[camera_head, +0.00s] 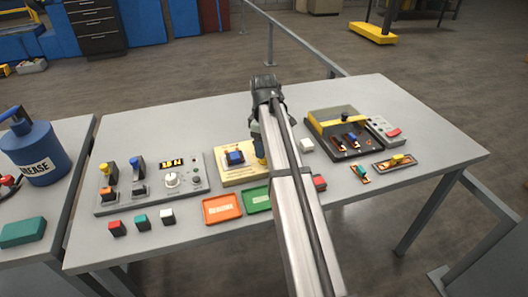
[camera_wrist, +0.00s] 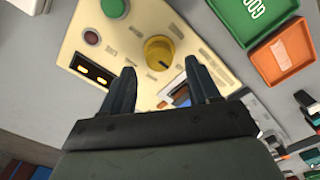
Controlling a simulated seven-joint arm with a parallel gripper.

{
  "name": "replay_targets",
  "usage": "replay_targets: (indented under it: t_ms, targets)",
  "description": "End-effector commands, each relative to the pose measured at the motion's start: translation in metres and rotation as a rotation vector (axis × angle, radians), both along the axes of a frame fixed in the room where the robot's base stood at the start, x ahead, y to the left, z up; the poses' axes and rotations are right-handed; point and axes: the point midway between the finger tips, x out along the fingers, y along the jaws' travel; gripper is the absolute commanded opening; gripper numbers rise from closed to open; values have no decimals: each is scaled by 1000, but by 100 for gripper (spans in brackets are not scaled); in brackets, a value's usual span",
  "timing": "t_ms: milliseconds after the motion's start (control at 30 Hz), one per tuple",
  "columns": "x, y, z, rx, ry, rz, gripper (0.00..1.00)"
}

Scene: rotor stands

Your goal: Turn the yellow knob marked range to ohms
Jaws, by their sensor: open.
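The yellow knob (camera_wrist: 159,50) sits on a cream panel (camera_wrist: 85,45) in the wrist view. A dark pointer mark on it faces the lower right of the picture. Small labels surround it, too small to read. My gripper (camera_wrist: 160,66) is open and empty. Its two dark fingertips show left and right of the knob, near its lower edge in the picture, with gaps on both sides. I cannot tell how high they are above the panel. In the head view, my gripper (camera_head: 260,158) is over the right part of the cream panel (camera_head: 236,179), and the knob is hidden.
The panel carries a green button (camera_wrist: 113,8), a red lamp (camera_wrist: 91,37) and a blue block (camera_head: 235,157). Orange (camera_head: 222,208) and green (camera_head: 257,199) trays lie in front. A grey control panel (camera_head: 153,193) stands left, a yellow-framed case (camera_head: 335,122) right. The table's back is clear.

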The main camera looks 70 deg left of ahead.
Motion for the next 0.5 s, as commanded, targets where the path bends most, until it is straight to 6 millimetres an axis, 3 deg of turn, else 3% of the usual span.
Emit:
replay_targets:
  t_ms: [200,500]
  targets:
    - [0,0,-24,-1,1,0,61]
    - [0,0,-32,1,-1,0,61]
